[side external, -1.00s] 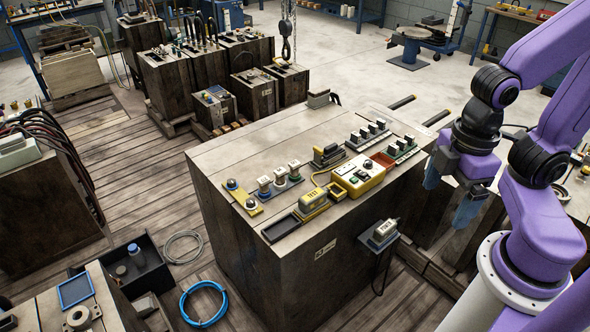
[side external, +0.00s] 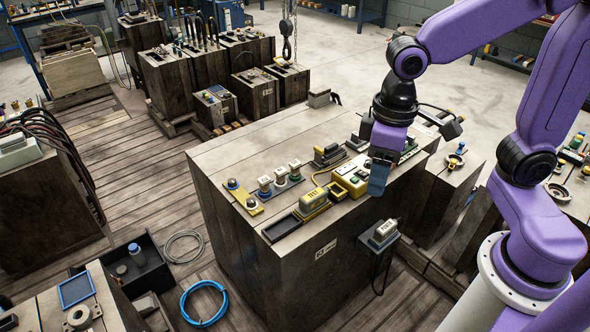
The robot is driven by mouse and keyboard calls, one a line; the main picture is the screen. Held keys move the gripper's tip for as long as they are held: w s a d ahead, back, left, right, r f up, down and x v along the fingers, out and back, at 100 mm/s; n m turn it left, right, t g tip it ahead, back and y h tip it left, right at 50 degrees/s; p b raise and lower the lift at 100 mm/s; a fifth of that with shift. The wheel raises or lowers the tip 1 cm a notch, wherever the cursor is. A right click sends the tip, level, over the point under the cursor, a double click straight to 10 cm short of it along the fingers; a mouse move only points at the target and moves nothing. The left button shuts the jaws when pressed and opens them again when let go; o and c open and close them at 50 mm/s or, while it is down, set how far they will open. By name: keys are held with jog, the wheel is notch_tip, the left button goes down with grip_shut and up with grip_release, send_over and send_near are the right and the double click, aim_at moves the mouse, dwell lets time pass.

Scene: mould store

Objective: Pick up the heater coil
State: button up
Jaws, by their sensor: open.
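I cannot tell for certain which thing is the heater coil. Two coiled loops lie on the floor at lower left: a blue coil (side external: 204,304) and a thinner grey coil (side external: 183,247). My gripper (side external: 377,186) hangs fingers down over the right front of the large wooden-sided block (side external: 238,155). Its blue fingers overlap in this view and hide the right end of a yellow control box (side external: 346,176). The gripper is open, and nothing shows between its fingers. I cannot tell whether it touches the box.
A yellow labelled unit (side external: 313,200), a black tray (side external: 281,229), white-topped plugs (side external: 279,181) and a yellow plate (side external: 243,197) crowd the block's front. A grey device (side external: 383,231) sits on a side bracket. The block's back left top is clear.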

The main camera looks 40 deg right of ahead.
jog(key=w+a+m, duration=0.3)
jog(key=w+m, duration=0.2)
jog(key=w, duration=0.5)
jog(key=m, duration=1.9)
send_over(295, 163)
notch_tip(295, 163, down, 12)
jog(key=r, duration=0.1)
jog(key=f, duration=1.2)
jog(key=shift+w+a, duration=0.15)
jog(key=shift+w, duration=0.1)
jog(key=shift+s+d+f, duration=0.1)
jog(key=shift+f, duration=1.3)
jog(key=shift+s+d+f, duration=0.1)
jog(key=shift+f, duration=1.25)
grip_shut()
